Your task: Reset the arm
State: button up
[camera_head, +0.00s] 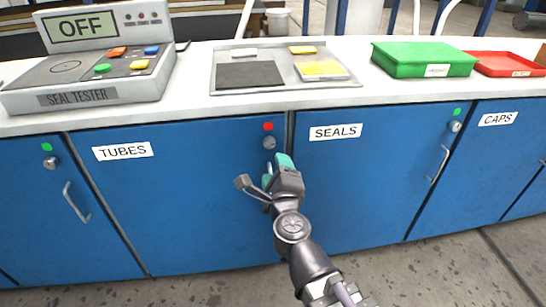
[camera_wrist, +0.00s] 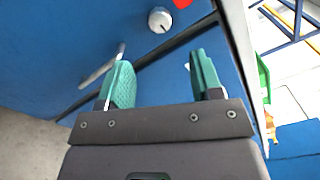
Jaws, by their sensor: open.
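My gripper (camera_head: 276,170) is in front of the blue cabinet, near the seam between the TUBES door (camera_head: 180,205) and the SEALS door (camera_head: 350,185). In the wrist view its two teal fingers (camera_wrist: 160,82) are apart with nothing between them. A round lock knob (camera_head: 269,143) with a red square (camera_head: 268,126) above it sits on the TUBES door, just beyond the fingers. In the wrist view the knob (camera_wrist: 160,20) and a metal handle (camera_wrist: 103,65) show ahead of the fingers. In the head view my gripper hides most of that handle.
The white counter (camera_head: 200,112) holds a seal tester (camera_head: 92,60) reading OFF, a grey tray (camera_head: 225,90) with pads, a green box (camera_head: 424,58) and a red tray (camera_head: 500,64). The CAPS door (camera_head: 480,160) is at the right. Bare floor (camera_head: 430,275) lies in front.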

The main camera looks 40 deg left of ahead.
dwell(0.4)
jog(key=s+a+f+n+g+y, duration=0.2)
jog(key=s+f+n+g, duration=0.4)
jog(key=n+g, duration=0.75)
jog(key=w+d+f+n+t+h, duration=0.1)
jog(key=w+d+f+n+h, duration=0.15)
jog(key=d, duration=0.25)
jog(key=w+d+f+n+t+h, duration=0.1)
jog(key=d+f+n+h, duration=0.25)
jog(key=d, duration=0.25)
jog(key=w+d+f+m+g+h, duration=0.1)
jog(key=w+d+f+m+h, duration=0.15)
jog(key=d, duration=1.05)
jog(key=w+d+f+m+h, duration=0.1)
jog(key=w+d+h, duration=0.2)
jog(key=d, duration=1)
jog(key=w+d+f+m+g+h, duration=0.1)
jog(key=w+d+f+m+h, duration=0.15)
jog(key=d, duration=1.05)
notch_tip(320, 180, up, 34)
jog(key=n+p, duration=0.1)
jog(key=p, duration=3.2)
jog(key=shift+a+h, duration=0.3)
jog(key=shift+a, duration=0.1)
jog(key=shift+t, duration=0.25)
